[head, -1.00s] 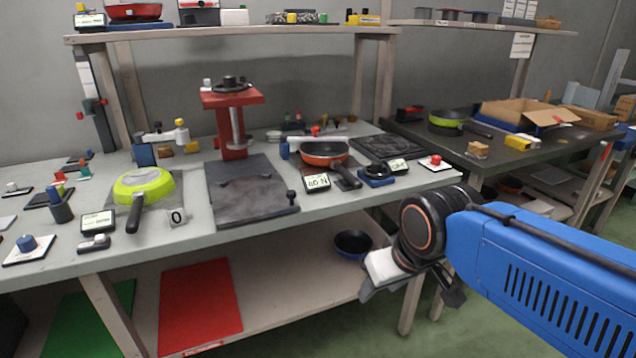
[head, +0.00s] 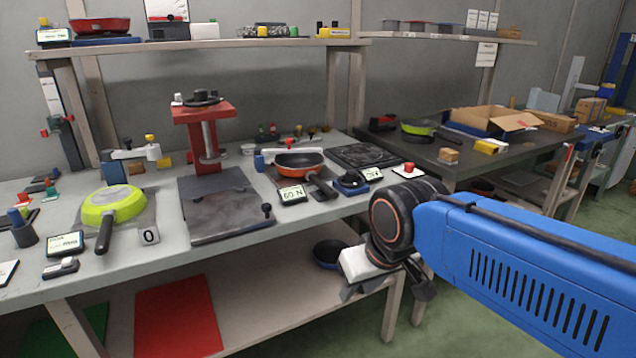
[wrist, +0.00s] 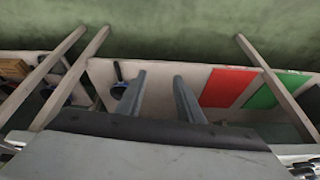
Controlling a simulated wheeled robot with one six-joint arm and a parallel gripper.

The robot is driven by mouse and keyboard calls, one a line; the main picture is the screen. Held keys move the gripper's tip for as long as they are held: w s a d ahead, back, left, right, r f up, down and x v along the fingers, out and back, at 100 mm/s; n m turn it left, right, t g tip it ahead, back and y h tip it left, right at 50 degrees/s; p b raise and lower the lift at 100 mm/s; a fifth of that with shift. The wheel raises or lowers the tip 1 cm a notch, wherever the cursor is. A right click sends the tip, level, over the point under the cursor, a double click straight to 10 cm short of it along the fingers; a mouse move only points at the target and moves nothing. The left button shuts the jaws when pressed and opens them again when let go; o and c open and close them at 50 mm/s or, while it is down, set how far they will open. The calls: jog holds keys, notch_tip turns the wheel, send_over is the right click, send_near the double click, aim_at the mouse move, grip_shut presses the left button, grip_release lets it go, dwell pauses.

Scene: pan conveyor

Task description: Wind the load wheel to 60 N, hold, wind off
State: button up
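A small display (head: 292,194) in front of the pan seems to read 60 N. A second display (head: 372,173) stands right of the wheel, its text too small to read. My gripper (head: 385,287) is in front of the bench, below the bench top and clear of the wheel. In the wrist view its two fingers (wrist: 160,80) are apart with nothing between them.
A red-topped press (head: 205,120) stands behind a dark plate (head: 225,205). A red button (head: 409,168) sits near the bench's right end. A lime pan (head: 113,203) lies at left. Open floor lies right of the bench legs.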

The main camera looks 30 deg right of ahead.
jog(key=w+d+r+m+g, duration=0.1)
jog(key=w+d+r+m, duration=0.1)
jog(key=w+r+m, duration=0.55)
notch_tip(320, 180, up, 21)
jog(key=m+g, duration=0.4)
jog(key=m, duration=1.4)
send_over(352, 171)
notch_tip(352, 171, down, 17)
jog(key=shift+f, duration=0.1)
jog(key=c, duration=0.8)
